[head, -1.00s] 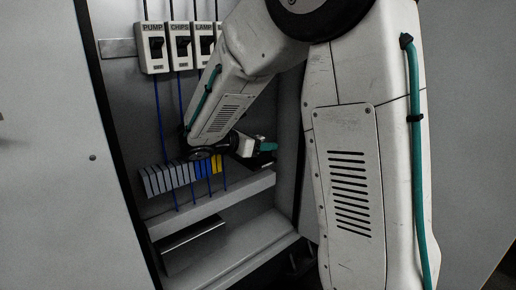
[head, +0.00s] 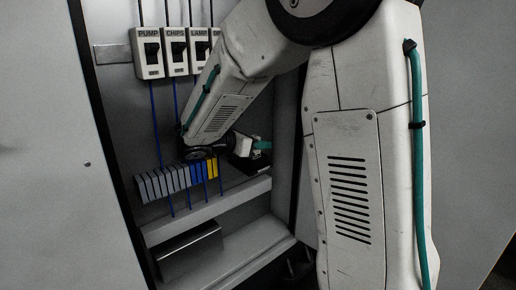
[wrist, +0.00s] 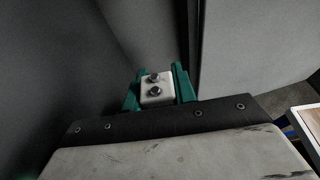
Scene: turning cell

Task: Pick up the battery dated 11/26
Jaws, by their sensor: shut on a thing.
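In the wrist view, a small white block (wrist: 157,89) with two round metal terminals on top, apparently a battery, sits between the teal fingers of my gripper (wrist: 157,94). The fingers are shut on its two sides. No date is visible on the face shown. In the head view, my gripper (head: 262,145) is at the right side of an open cabinet, above its ledge, partly hidden by my arm. The battery cannot be made out there.
Labelled switches (head: 148,53) hang on the cabinet's back wall. Below are a row of grey, blue and yellow terminal blocks (head: 160,181) with blue wires, a ledge (head: 228,201), and a grey box (head: 188,252).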

